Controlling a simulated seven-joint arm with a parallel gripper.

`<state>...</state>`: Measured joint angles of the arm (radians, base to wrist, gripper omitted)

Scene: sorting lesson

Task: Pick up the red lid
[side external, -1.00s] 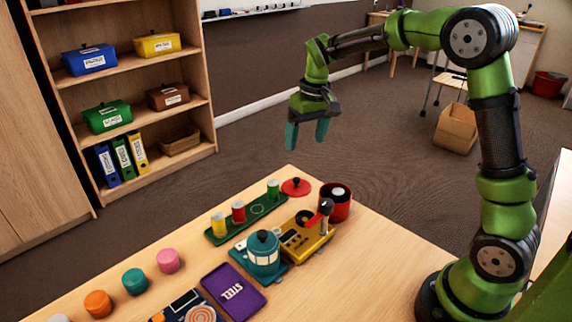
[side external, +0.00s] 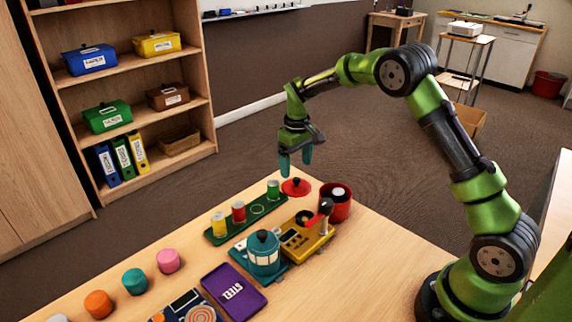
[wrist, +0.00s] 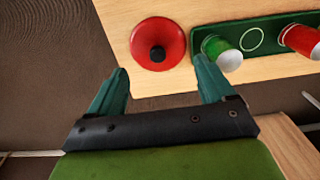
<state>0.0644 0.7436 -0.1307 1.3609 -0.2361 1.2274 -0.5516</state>
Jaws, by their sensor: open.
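The red lid (side external: 296,187) lies flat near the far corner of the table. It is a round disc with a dark knob, and it shows whole in the wrist view (wrist: 158,44). My gripper (side external: 296,160) is above the lid and apart from it. In the wrist view my gripper (wrist: 163,78) has its two teal fingers spread, with nothing between them, and the lid appears just beyond the fingertips.
A green tray (side external: 245,222) with green, red and yellow cups lies beside the lid. The table edge (wrist: 122,62) is close to the lid.

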